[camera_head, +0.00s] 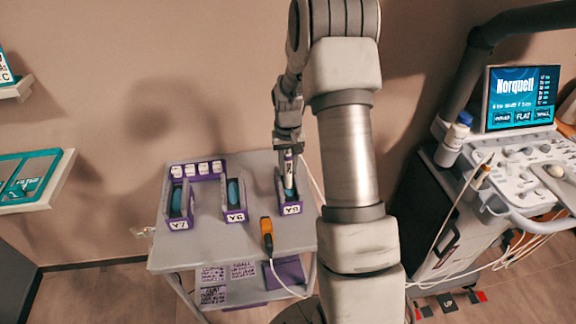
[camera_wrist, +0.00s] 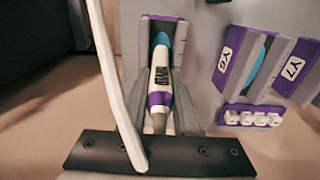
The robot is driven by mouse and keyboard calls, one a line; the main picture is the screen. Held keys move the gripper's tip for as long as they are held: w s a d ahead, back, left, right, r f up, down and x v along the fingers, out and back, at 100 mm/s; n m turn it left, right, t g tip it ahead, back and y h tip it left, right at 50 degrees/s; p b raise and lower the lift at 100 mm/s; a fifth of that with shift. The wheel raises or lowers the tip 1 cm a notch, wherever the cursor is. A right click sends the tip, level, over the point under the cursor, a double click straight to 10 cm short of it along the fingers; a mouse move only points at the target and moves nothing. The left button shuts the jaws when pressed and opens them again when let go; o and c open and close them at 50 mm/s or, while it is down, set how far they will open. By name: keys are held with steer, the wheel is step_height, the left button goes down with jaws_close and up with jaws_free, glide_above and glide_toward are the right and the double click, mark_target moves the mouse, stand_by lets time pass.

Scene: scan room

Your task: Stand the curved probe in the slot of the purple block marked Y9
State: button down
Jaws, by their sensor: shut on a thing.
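The curved probe (camera_head: 289,172), white and purple with a dark label, stands roughly upright below my gripper (camera_head: 288,146). My gripper is shut on its upper end. The purple block marked Y9 (camera_head: 291,209) is at the right of the grey table, and the probe's lower part is between its walls. In the wrist view the probe (camera_wrist: 161,82) points into the slot, with blue at its far end. I cannot tell whether it touches the slot floor.
Purple blocks Y6 (camera_head: 236,216) and Y7 (camera_head: 180,224) stand to the left on the table (camera_head: 215,248). An orange and black device (camera_head: 267,232) with a white cable lies near the front edge. An ultrasound console (camera_head: 510,155) stands at right.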

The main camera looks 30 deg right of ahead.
steer(key=shift+f, duration=0.25)
steer(key=c, duration=0.6)
jaws_free()
step_height(320, 180, up, 16)
steer(key=shift+p, duration=0.45)
steer(key=shift+r, duration=0.75)
